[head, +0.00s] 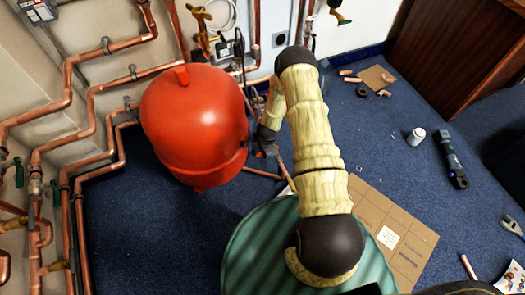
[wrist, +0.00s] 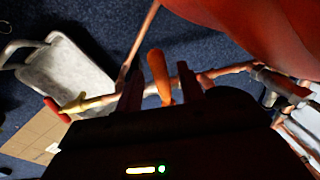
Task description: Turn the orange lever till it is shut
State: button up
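The orange lever (wrist: 158,72) stands up from a copper pipe (wrist: 222,72) in the wrist view. My gripper (wrist: 160,67) is open, with one dark finger on each side of the lever and a visible gap on both sides. In the head view my gripper (head: 267,148) is beside the red vessel, partly covered by my arm, and I cannot make out the lever there.
The large red vessel (head: 195,125) is close beside my gripper. Copper pipes (head: 105,85) run along the left wall. The wrist view shows a brass fitting with a red end (wrist: 85,103) and a grey container (wrist: 68,75). Cardboard (head: 395,225) lies on the blue floor.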

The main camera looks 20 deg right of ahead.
jog(key=s+r+p, duration=0.3)
jog(key=r+p, duration=0.3)
jog(key=r, duration=1.1)
jog(key=shift+s+d, duration=0.15)
jog(key=shift+d, duration=0.2)
jog(key=shift+d+f, duration=0.15)
jog(key=shift+f, duration=0.1)
jog(key=c, duration=0.7)
jog(key=d+f+n+b, duration=0.1)
jog(key=n, duration=0.1)
jog(key=d+f+n+b, duration=0.1)
jog(key=d+n, duration=0.1)
jog(key=n, duration=0.1)
jog(key=d+f+n+t+b, duration=0.1)
jog(key=n, duration=0.1)
jog(key=shift+s+d+f+n+b, duration=0.1)
jog(key=shift+d+f+n+b, duration=0.1)
jog(key=shift+f+n+b, duration=0.15)
grip_shut()
jog(key=s+d+f+n+t+y+b, duration=0.1)
jog(key=s+f+n+y+b, duration=0.2)
jog(key=n, duration=1)
jog(key=s+d+f+n+y+b, duration=0.1)
jog(key=s+f+n+y+b, duration=0.2)
jog(key=n, duration=1)
jog(key=s+b, duration=0.1)
jog(key=b, duration=0.2)
jog(key=shift+d+f+n+t, duration=0.3)
jog(key=shift+f+n+t, duration=0.05)
jog(key=shift+f+t, duration=0.05)
